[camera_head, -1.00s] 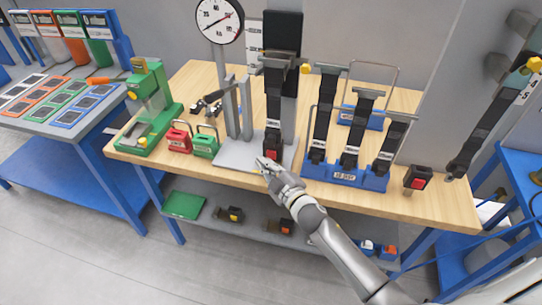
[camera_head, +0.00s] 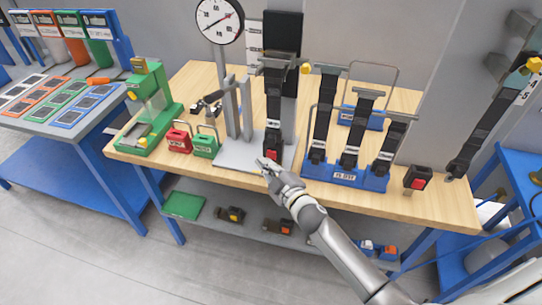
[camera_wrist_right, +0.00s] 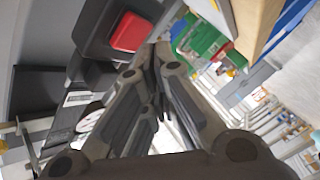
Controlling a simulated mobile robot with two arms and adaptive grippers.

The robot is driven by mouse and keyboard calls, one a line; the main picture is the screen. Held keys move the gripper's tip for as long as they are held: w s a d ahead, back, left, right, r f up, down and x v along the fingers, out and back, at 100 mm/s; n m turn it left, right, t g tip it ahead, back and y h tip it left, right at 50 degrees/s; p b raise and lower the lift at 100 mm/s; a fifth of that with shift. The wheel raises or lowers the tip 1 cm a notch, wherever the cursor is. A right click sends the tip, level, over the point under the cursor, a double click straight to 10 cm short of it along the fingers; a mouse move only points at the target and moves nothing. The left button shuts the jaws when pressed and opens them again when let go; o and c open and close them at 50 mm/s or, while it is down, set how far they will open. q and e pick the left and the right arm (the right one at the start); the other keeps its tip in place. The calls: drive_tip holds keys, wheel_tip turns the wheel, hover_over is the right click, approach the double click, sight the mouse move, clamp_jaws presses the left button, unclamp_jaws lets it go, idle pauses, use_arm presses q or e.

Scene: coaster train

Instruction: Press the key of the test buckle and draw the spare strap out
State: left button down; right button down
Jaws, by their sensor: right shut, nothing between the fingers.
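The test buckle (camera_head: 272,154) is black with a red key and stands on the grey plate of the test stand. In the right wrist view its red key (camera_wrist_right: 131,32) is close by, beside my fingertips. A black strap (camera_head: 273,100) rises from the buckle up the stand. My right gripper (camera_head: 262,164) is shut and empty, with its tips just in front of and below the key. I cannot tell from the pictures whether the tips touch it. My left gripper is not in view.
A blue rack (camera_head: 345,174) with several upright black straps stands just right of the stand. A loose buckle (camera_head: 417,178) lies at the table's right. Red (camera_head: 179,140) and green (camera_head: 205,146) padlock-like blocks and a green press (camera_head: 150,110) stand to the left.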

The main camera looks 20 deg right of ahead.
idle(0.3)
drive_tip(key=shift+w+d, duration=0.25)
drive_tip(key=shift+w, duration=0.1)
drive_tip(key=shift+w+d, duration=0.3)
drive_tip(key=shift+w, duration=0.1)
idle(0.8)
drive_tip(key=shift+s, duration=0.1)
drive_tip(key=shift+s+a, duration=0.5)
drive_tip(key=shift+s, duration=0.15)
drive_tip(key=shift+s+a, duration=0.25)
drive_tip(key=shift+s, duration=0.05)
drive_tip(key=shift+s+a+p, duration=0.2)
drive_tip(key=shift+s+a, duration=0.4)
drive_tip(key=shift+s, duration=0.3)
drive_tip(key=shift+s+a+p, duration=0.2)
drive_tip(key=shift+s+a, duration=0.4)
drive_tip(key=shift+s, duration=0.3)
